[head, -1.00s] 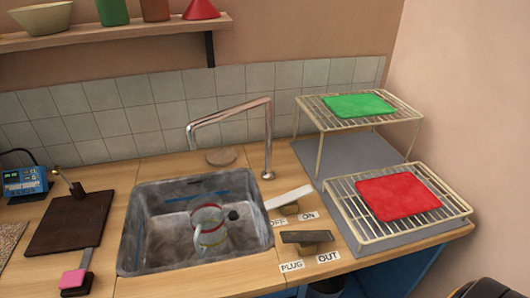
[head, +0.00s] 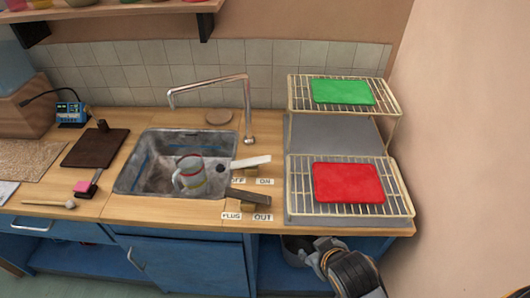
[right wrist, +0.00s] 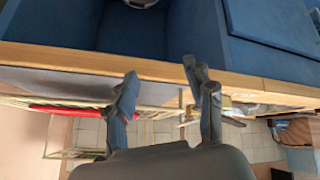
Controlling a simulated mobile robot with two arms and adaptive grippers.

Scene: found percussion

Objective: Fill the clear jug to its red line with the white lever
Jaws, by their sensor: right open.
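The clear jug (head: 190,176) stands in the sink (head: 150,184), with a red line near its top and a yellowish band lower down. No water stream shows from the tap (head: 208,84), whose spout hangs above the sink's back part. The white lever (head: 252,162) lies on the counter right of the sink, behind the OFF and ON labels (head: 265,181). My right gripper (head: 324,248) is open and empty, low in front of the counter's edge. Its open fingers also show in the right wrist view (right wrist: 163,92). My left gripper is not in view.
A dark lever (head: 248,197) stands by the PLUG and OUT labels, just in front of the white one. Wire racks hold a red cloth (head: 348,183) and a green cloth (head: 342,92) at right. A dark board (head: 96,148) lies left of the sink.

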